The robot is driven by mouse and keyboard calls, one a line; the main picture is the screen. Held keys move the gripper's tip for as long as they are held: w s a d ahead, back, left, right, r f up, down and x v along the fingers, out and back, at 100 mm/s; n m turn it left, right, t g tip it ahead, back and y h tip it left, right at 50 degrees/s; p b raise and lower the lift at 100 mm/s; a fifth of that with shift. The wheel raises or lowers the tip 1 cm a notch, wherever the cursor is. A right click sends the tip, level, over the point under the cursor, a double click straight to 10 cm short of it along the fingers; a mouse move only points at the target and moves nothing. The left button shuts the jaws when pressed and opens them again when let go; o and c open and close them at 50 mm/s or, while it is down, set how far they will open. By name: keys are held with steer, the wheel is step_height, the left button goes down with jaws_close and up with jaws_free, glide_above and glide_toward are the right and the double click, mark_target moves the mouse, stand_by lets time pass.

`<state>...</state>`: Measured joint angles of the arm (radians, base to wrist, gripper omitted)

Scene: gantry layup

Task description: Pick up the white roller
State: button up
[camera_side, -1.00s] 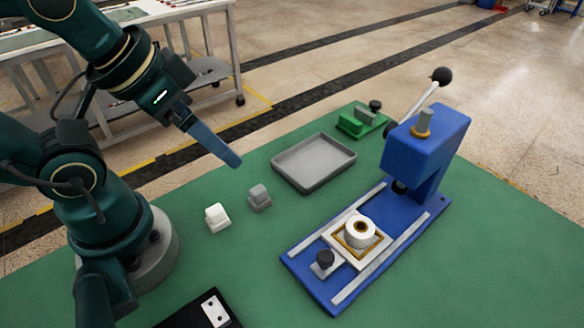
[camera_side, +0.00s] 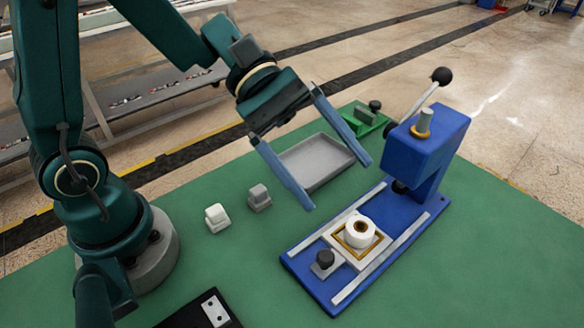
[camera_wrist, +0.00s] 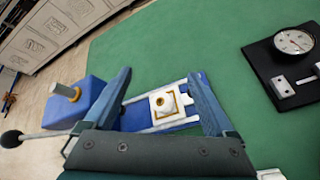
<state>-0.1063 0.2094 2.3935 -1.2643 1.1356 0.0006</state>
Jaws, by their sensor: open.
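The white roller (camera_side: 360,231) is a short white cylinder with a brown and gold centre. It stands in a gold-rimmed square nest on a white sliding plate of the blue press (camera_side: 425,150). My gripper (camera_side: 338,186) is open and empty, with two long blue fingers spread wide. It hangs above and to the left of the roller, apart from it.
A grey tray (camera_side: 318,181) and a green fixture (camera_side: 362,119) lie behind my gripper. A white block (camera_side: 217,217) and a grey block (camera_side: 259,197) stand left. The press lever (camera_side: 420,98) rises at right. A dial gauge (camera_wrist: 295,42) sits on a black base. The green table is clear at front right.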

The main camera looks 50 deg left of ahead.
mark_target(351, 221)
steer(key=w+f+n, duration=0.1)
steer(key=f+n, duration=0.1)
steer(key=f, duration=0.1)
steer(key=w+a+f+n+t+h, duration=0.1)
steer(key=f+n, duration=0.2)
steer(key=f, duration=0.1)
steer(key=w+a+f+n, duration=0.1)
steer(key=w+f+n, duration=0.1)
steer(key=f+n, duration=0.1)
steer(key=shift+a+f+t, duration=0.2)
steer(key=shift+f+t, duration=0.15)
steer(key=shift+t, duration=0.05)
steer(key=shift+x, duration=2.45)
jaws_close()
steer(key=shift+r, duration=0.15)
